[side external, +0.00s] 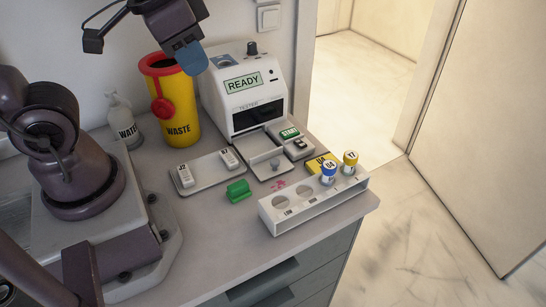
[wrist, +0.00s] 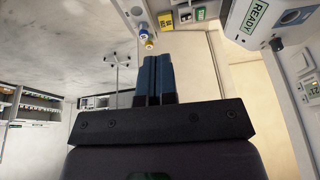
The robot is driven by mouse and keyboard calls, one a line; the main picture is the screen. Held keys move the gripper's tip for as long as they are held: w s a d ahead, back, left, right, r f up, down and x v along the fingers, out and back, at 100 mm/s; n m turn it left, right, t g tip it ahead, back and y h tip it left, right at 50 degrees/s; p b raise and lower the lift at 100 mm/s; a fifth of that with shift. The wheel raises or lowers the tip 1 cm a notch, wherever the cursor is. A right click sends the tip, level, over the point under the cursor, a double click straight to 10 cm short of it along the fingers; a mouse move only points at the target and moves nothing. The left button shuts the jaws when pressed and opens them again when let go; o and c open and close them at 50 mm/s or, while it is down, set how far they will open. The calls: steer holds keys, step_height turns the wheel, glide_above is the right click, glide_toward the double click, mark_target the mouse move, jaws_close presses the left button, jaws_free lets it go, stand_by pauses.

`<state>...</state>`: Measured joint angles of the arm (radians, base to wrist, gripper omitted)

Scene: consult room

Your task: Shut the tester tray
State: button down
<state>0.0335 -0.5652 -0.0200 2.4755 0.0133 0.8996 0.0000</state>
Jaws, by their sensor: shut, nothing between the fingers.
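The white tester (side external: 243,95) stands at the back of the counter, with READY on its screen. Its tray (side external: 254,150) sticks out of the slot at the front, with a small round knob (side external: 275,163) at its outer end. I see nothing lying on the tray. My gripper (side external: 190,62) is high above the counter, left of the tester's top and in front of the yellow bin, apart from the tray. Its blue fingers (wrist: 155,78) are shut together and empty in the wrist view. The tester (wrist: 262,20) shows there at the upper right; its tray is not clear.
A yellow waste bin (side external: 178,105) and a white bottle (side external: 123,122) stand left of the tester. A flat tray (side external: 208,183) holds two white cassettes. A green block (side external: 238,191) and a white rack (side external: 300,212) with two vials are in front. A green START button (side external: 290,133) is right of the tray.

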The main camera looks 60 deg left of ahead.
steer(key=w+d+f+m+g+y, duration=0.2)
steer(key=w+f+m+g, duration=0.2)
steer(key=w+f+m, duration=0.3)
steer(key=m+y, duration=0.2)
steer(key=m, duration=1)
glide_toward(276, 173)
steer(key=shift+t, duration=0.4)
steer(key=d+f, duration=0.1)
steer(key=s+d+f, duration=0.1)
steer(key=f, duration=0.1)
steer(key=shift+s+d+f, duration=0.1)
steer(key=shift+d, duration=0.15)
steer(key=a, duration=0.2)
steer(key=a+f, duration=0.1)
steer(key=shift+w+a, duration=0.1)
steer(key=shift+w, duration=0.2)
steer(key=shift+a, duration=0.5)
